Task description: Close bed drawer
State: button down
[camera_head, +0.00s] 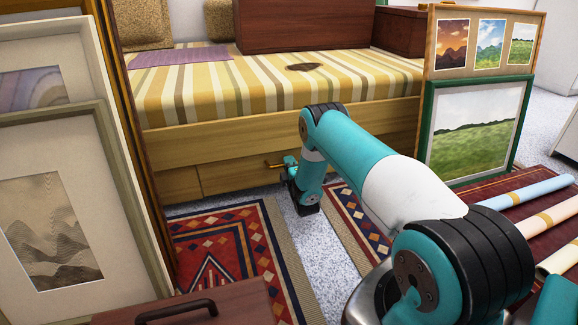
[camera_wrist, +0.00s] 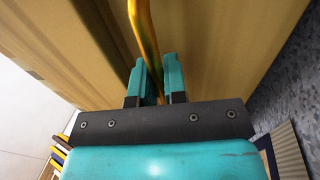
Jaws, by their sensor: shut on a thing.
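The wooden bed drawer (camera_head: 238,174) is in the lower base of the striped bed, in the middle of the head view. Its brass-coloured bar handle (camera_head: 273,164) sticks out from the front. My gripper (camera_head: 288,163) is at the handle's right end, with my arm reaching in from the lower right. In the wrist view, the teal fingers of my gripper (camera_wrist: 158,80) are shut around the yellow handle (camera_wrist: 149,40), close to the wooden front. How far the drawer stands out is hard to tell from these views.
Patterned rugs (camera_head: 232,240) lie on the grey floor before the bed. Framed prints (camera_head: 65,215) stand close on the left, and a green-framed print (camera_head: 478,130) stands right of my arm. Rolled papers (camera_head: 527,190) lie at the right. A brown box (camera_head: 200,302) is at the bottom.

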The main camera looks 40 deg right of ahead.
jog(key=c, duration=1.2)
grip_release()
jog(key=shift+d, duration=0.2)
jog(key=shift+a, duration=0.1)
jog(key=shift+p+v, duration=7.4)
jog(key=shift+v, duration=1.3)
